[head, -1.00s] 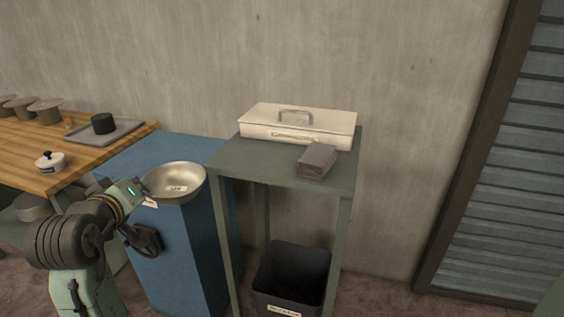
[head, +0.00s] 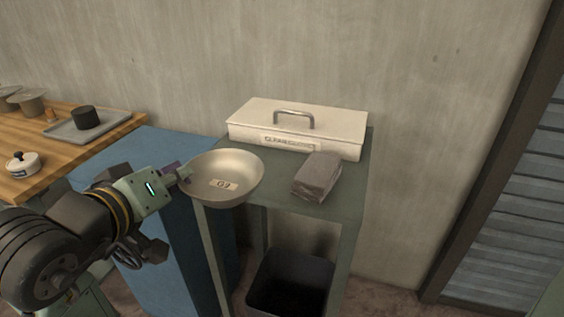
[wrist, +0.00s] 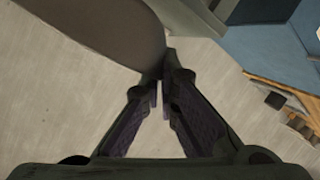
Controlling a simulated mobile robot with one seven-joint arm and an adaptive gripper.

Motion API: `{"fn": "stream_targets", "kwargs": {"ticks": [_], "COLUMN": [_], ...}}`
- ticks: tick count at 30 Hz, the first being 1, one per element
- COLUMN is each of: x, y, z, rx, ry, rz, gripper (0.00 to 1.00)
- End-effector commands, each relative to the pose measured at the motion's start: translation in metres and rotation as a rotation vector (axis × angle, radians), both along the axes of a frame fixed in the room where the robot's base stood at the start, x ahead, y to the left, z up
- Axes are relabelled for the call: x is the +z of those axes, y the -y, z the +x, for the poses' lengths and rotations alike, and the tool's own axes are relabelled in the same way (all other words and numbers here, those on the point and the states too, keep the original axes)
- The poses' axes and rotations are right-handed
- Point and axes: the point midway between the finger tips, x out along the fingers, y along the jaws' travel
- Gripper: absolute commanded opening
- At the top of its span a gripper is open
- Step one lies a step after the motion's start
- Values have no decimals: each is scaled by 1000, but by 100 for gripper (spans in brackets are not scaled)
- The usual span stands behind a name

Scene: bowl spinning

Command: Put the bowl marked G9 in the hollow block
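The metal bowl (head: 232,166) with a G9 label inside is held out at the left front of the green table, above the blue cabinet's right side. My gripper (head: 184,173) is shut on the bowl's left rim. In the wrist view, my gripper's fingers (wrist: 163,92) come together at the edge of the bowl (wrist: 95,30), which appears as a large dark shape. I cannot make out a hollow block for certain in either view.
The green table (head: 345,203) carries a white lidded box (head: 300,125) and a grey wrapped block (head: 317,177). A black bin (head: 290,284) stands below. The blue cabinet (head: 158,150) and wooden bench (head: 75,155) are at left; a tray (head: 75,128) lies on the bench.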

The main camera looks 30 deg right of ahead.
Motion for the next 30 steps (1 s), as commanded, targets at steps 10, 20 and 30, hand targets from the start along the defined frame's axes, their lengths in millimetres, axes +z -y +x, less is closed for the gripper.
{"fn": "stream_targets", "kwargs": {"ticks": [10, 20, 30], "x": [-1, -9, -15], "y": [8, 43, 63], "z": [17, 97, 146], "rx": [-2, -1, 0], "ry": [-4, -6, 0], "rz": [-2, -1, 0], "gripper": [0, 0, 0]}}
